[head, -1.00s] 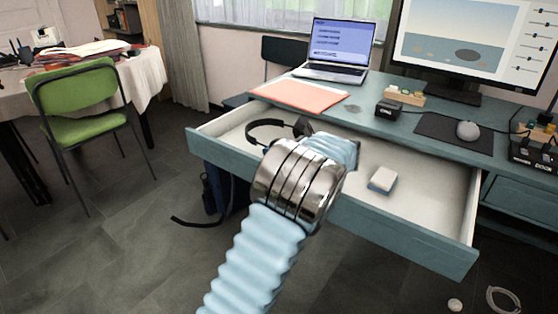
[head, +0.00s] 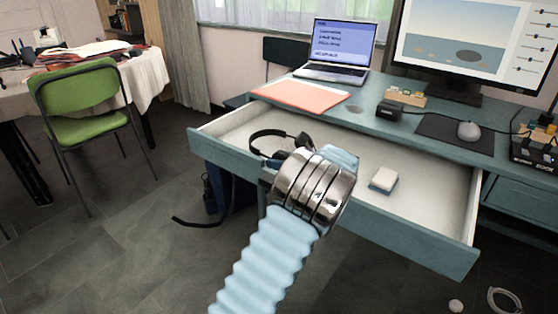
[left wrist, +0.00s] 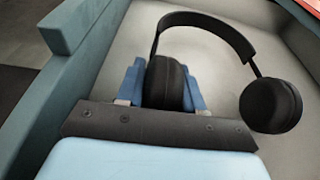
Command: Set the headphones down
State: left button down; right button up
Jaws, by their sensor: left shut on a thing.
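The black headphones (head: 279,133) are at the open drawer (head: 410,215), over its left part. In the left wrist view the headphones (left wrist: 215,22) show a curved band and a round ear cup at the right. My left gripper (left wrist: 165,85) is shut on the other ear cup, with a blue finger on each side of it. In the head view my left arm hides the fingers and part of the headphones. I cannot tell whether the headphones touch the drawer floor. My right gripper is not in view.
The desk top (head: 360,112) above holds an orange folder (head: 300,95), a laptop (head: 338,50), a mouse (head: 468,131) and a monitor. The drawer's right part is bare. A green chair (head: 80,105) stands at the left.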

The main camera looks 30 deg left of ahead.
pick_arm(q)
jog(key=shift+s+f, duration=0.1)
jog(key=shift+f, duration=0.45)
jog(key=c, duration=0.7)
grip_release()
jog(key=shift+d+f, duration=0.1)
jog(key=shift+f, duration=0.1)
jog(key=shift+d+r, duration=0.15)
jog(key=shift+r, duration=0.4)
jog(key=v, duration=1.1)
jog(key=shift+d+r, duration=0.2)
jog(key=shift+r, duration=0.25)
